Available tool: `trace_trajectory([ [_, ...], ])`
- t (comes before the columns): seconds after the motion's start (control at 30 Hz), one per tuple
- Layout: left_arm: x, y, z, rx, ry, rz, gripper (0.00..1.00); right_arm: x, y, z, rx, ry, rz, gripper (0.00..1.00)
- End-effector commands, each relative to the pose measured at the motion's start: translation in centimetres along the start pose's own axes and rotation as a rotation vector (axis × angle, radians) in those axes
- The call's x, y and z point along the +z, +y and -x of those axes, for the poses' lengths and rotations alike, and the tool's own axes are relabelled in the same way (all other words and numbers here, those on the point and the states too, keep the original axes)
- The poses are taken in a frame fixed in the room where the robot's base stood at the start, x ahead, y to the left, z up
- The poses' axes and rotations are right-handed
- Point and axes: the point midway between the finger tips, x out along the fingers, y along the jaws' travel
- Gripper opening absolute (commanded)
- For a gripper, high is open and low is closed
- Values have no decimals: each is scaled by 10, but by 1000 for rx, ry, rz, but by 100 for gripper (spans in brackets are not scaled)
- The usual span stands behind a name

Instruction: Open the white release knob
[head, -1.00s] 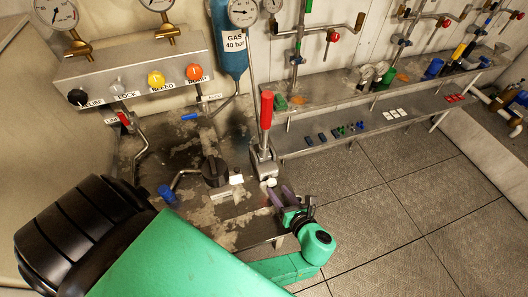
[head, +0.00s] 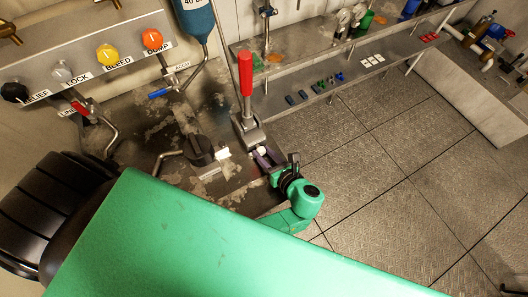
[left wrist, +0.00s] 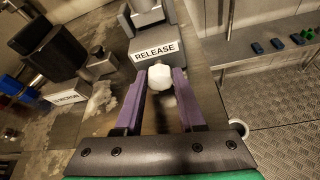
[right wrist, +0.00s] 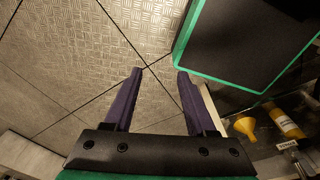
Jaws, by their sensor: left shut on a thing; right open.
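The white release knob (left wrist: 161,79) is a small faceted white piece in front of the RELEASE label (left wrist: 157,51). It also shows in the head view (head: 262,151), small, at the foot of the red-handled lever (head: 246,75). My left gripper (left wrist: 163,73) is shut on the knob, with one purple finger on each side of it; it shows in the head view (head: 264,158) too. My right gripper (right wrist: 160,73) is open and empty, over the floor plates in the right wrist view. The knob's stem is hidden.
A panel with black, grey, yellow and orange knobs (head: 107,54) stands at the back left. A black knob (head: 200,150) is left of the lever. A low shelf (head: 300,108) holds small coloured parts. The tiled floor (head: 400,170) is clear. A yellow funnel (right wrist: 246,127) shows at right.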

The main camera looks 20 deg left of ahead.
Motion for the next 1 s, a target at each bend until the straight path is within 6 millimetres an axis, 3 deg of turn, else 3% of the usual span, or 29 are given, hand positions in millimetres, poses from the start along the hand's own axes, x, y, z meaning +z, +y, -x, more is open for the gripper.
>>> trace_trajectory([
  [0.1, 4, 4, 0, -56, -1, 132, 0, -2, -1, 16, -1, 1, 1, 56],
  [0.3, 0, 5, -2, -147, -2, 357, 0, -4, -5, 19, -8, 4, 1, 56],
  [0.63, 0, 4, -2, -162, -1, 398, 0, -6, -9, 18, -13, 7, 0, 56],
  [0.67, 0, 4, -2, -162, -1, 398, 42, -6, -9, 18, -13, 7, 0, 56],
  [0.7, 0, 4, -2, -162, -1, 398, 51, -6, -9, 18, -12, 7, 0, 56],
  [1.0, 0, 4, -1, -164, 0, 397, 51, -7, -6, 19, -9, 8, 1, 56],
])
